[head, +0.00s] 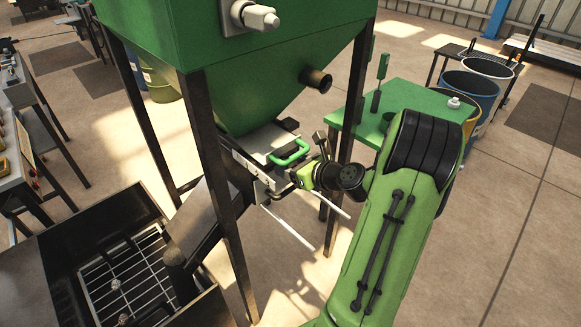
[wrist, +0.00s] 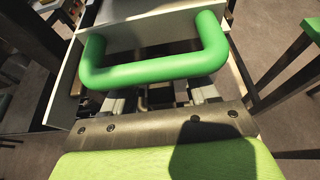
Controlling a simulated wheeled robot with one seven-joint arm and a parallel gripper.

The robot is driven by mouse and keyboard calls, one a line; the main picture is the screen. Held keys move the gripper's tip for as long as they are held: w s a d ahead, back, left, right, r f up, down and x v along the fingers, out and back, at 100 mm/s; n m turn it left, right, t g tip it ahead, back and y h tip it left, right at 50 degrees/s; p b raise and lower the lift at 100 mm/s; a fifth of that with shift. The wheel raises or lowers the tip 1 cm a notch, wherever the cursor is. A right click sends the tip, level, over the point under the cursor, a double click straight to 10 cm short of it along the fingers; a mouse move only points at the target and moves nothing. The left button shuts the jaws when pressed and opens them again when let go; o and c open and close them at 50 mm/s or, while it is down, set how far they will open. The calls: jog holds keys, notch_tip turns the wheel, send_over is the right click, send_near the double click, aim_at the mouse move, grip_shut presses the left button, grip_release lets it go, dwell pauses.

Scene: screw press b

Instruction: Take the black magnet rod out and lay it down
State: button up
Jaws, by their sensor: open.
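A drawer (head: 262,146) with a green handle (head: 288,154) is at the bottom outlet of the green hopper. The handle also shows large in the wrist view (wrist: 155,68), mounted on a pale metal plate (wrist: 150,24). My gripper (head: 300,178) is open just in front of the drawer, close to the handle. In the wrist view its grey fingers (wrist: 160,97) reach toward the handle's bar, partly hidden behind it; I cannot tell whether they touch it. Nothing is seen held. I cannot make out the black magnet rod; the drawer's inside is hidden.
The green hopper (head: 255,85) stands on dark legs, one (head: 226,200) left of the drawer. Pale rails (head: 288,228) jut out below the drawer. A green table (head: 410,100) stands at right, with bins (head: 484,85) behind. A grated dark box (head: 130,275) is at lower left.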

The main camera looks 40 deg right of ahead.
jog(key=shift+w+f, duration=0.1)
jog(key=shift+w, duration=0.2)
jog(key=shift+c, duration=0.3)
grip_shut()
jog(key=shift+s, duration=0.1)
